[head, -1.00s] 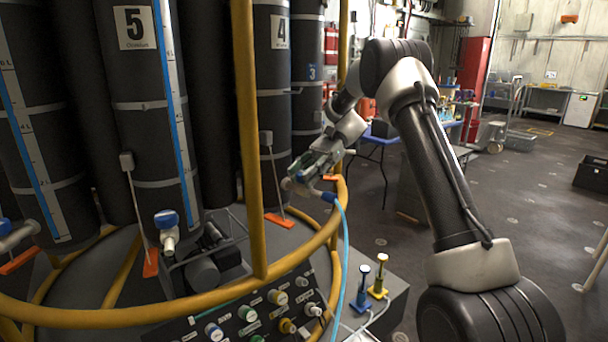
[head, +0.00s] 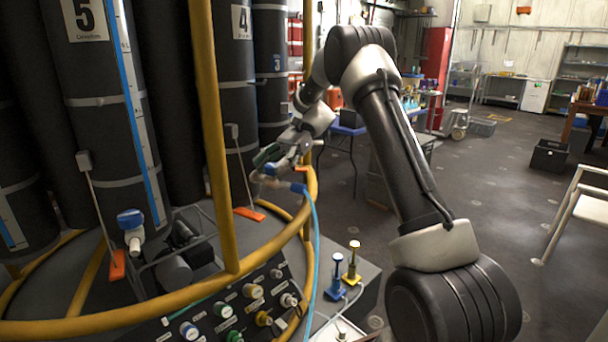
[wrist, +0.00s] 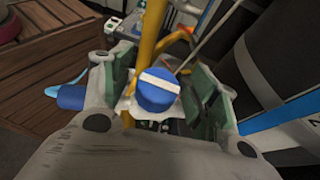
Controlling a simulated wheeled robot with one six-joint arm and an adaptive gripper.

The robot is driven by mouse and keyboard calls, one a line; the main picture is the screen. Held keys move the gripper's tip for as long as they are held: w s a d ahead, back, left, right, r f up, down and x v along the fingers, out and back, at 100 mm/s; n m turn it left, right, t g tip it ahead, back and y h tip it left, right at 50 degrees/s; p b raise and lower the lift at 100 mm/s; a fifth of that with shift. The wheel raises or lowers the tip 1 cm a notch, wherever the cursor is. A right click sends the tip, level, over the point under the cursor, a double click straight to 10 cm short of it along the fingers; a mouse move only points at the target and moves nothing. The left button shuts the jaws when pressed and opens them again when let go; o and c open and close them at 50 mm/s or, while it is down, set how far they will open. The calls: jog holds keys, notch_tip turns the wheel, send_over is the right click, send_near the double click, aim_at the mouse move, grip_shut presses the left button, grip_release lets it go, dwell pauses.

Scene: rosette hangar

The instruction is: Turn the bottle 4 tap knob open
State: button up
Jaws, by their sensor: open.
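Bottle 4 (head: 240,95) is a tall dark cylinder with a white "4" label, behind the yellow rail. Its tap (head: 268,178) is partly hidden by my gripper in the head view, with a blue fitting and hose on its right. In the wrist view the blue round tap knob (wrist: 158,92) has a white bar running across it at a slight slant. My gripper (wrist: 160,95) is open, with one green-padded finger on each side of the knob. I cannot tell whether either finger touches it.
A yellow rail (head: 212,120) rings the bottles close to my arm. Bottle 5 (head: 95,90) with its blue-knobbed tap (head: 131,220) stands to the left. A knob panel (head: 240,310) is below. Open floor (head: 480,210) lies to the right.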

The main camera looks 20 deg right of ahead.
jog(key=m+t+y, duration=0.1)
jog(key=m+t, duration=0.3)
jog(key=shift+s+d+r+y, duration=0.1)
jog(key=shift+s+y, duration=0.05)
jog(key=shift+y, duration=0.25)
jog(key=m+t, duration=0.3)
jog(key=shift+t, duration=0.4)
jog(key=m+t+h, duration=0.1)
jog(key=m+t, duration=0.2)
jog(key=m+t+h, duration=0.2)
jog(key=m+t, duration=0.1)
jog(key=t, duration=0.1)
jog(key=shift+m, duration=0.4)
jog(key=shift+t, duration=0.3)
jog(key=v, duration=0.8)
jog(key=shift+s, duration=0.1)
jog(key=s+a+n+g+h, duration=0.2)
jog(key=s+a+n+g, duration=0.15)
jog(key=s+n, duration=0.8)
jog(key=s+d+n+g+h, duration=0.2)
jog(key=s+d+n+h, duration=0.2)
jog(key=s, duration=0.8)
jog(key=shift+d+r+n+h, duration=0.45)
jog(key=shift+d+n, duration=0.95)
jog(key=shift+n, duration=0.75)
jog(key=shift+w, duration=0.1)
